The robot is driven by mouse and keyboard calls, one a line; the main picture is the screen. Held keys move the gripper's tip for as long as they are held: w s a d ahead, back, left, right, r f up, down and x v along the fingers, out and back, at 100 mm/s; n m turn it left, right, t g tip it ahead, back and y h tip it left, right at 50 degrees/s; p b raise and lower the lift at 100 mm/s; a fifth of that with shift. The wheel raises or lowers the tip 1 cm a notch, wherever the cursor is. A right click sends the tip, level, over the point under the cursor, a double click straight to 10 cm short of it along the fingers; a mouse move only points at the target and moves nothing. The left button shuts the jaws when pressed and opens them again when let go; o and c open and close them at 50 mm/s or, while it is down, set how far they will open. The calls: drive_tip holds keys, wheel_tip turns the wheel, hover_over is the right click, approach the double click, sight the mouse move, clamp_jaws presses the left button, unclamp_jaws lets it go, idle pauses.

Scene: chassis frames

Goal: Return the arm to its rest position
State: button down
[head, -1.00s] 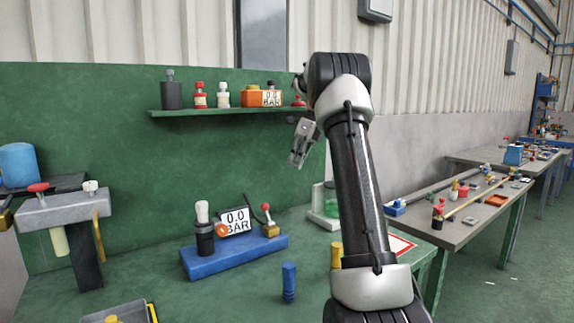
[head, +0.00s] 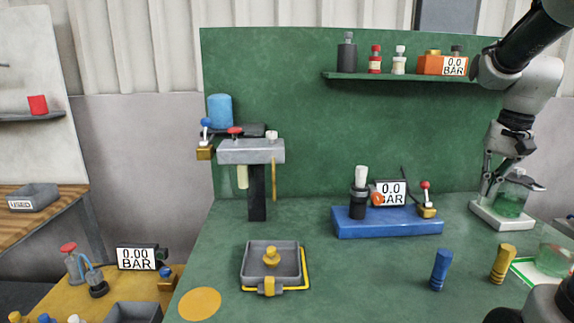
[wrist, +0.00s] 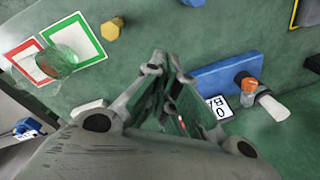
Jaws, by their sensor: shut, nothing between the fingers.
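My arm reaches in from the upper right of the head view, with my gripper (head: 487,188) hanging downward at its end. The gripper is beside the glass vessel of green liquid (head: 510,203) on its white base (head: 486,212); I cannot tell whether they touch. In the wrist view my gripper (wrist: 172,62) points away from the camera over the green bench (wrist: 215,42). Its fingers are close together with nothing held between them.
A blue block with a gauge (head: 388,229) stands mid-bench. Blue (head: 441,270) and yellow (head: 502,263) cylinders stand nearer the front. A grey tray (head: 252,275) lies at left. A shelf with bottles (head: 345,76) runs along the back panel. Bench space between tray and cylinders is clear.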

drive_tip(key=s+a+n+t, duration=0.1)
drive_tip(key=s+a+n, duration=0.2)
drive_tip(key=s, duration=0.5)
drive_tip(key=s+a+n+t, duration=0.2)
drive_tip(key=s+a+n, duration=0.1)
drive_tip(key=s+a, duration=0.3)
drive_tip(key=shift+s+r+n+h, duration=0.3)
drive_tip(key=shift+s+n+h, duration=0.1)
drive_tip(key=shift+s, duration=0.65)
drive_tip(key=shift+a, duration=0.1)
